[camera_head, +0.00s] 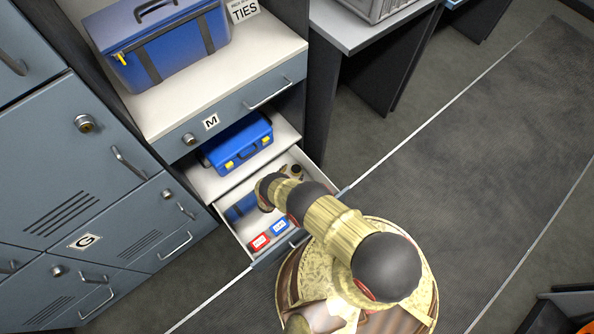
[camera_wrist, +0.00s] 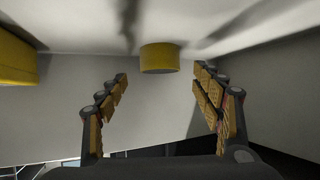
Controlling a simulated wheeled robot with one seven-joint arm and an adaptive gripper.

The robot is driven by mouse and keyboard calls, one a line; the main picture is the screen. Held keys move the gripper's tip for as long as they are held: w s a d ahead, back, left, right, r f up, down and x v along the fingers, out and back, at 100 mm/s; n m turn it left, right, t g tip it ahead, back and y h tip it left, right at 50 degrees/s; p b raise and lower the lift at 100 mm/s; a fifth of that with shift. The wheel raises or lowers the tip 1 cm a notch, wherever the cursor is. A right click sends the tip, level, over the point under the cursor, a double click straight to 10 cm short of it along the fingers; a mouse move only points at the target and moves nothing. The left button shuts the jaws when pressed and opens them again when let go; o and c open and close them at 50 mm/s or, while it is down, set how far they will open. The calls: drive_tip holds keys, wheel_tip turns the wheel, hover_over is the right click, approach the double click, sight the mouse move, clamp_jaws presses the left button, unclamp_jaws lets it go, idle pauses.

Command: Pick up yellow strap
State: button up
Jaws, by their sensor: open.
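A short yellow cylinder (camera_wrist: 160,58), which looks like the yellow strap, stands ahead in the wrist view on a pale surface. My gripper (camera_wrist: 160,73) is open, with one finger to each side of the cylinder in the picture. The cylinder shows just beyond the fingertips, and I see no contact. A second yellow piece (camera_wrist: 16,60) is cut off at the left edge of the wrist view. In the head view my arm reaches into an open drawer (camera_head: 237,236), and the gripper's fingers are too small and hidden there to make out.
The drawer holds a red box (camera_head: 260,242), a small blue box (camera_head: 279,227) and a larger blue item (camera_head: 240,207). A blue case (camera_head: 238,145) sits on the shelf behind. A larger blue case (camera_head: 165,45) stands on the counter above. Lockers (camera_head: 75,185) stand left; open floor lies right.

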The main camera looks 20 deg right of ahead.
sight(296, 168)
drive_tip(key=b+x, duration=0.1)
drive_tip(key=x, duration=0.2)
drive_tip(key=shift+w+d+f, duration=0.15)
drive_tip(key=shift+w+d, duration=0.05)
drive_tip(key=shift+w, duration=0.1)
drive_tip(key=shift+c, duration=1.3)
drive_tip(key=c, duration=1.1)
drive_tip(key=shift+o, duration=0.2)
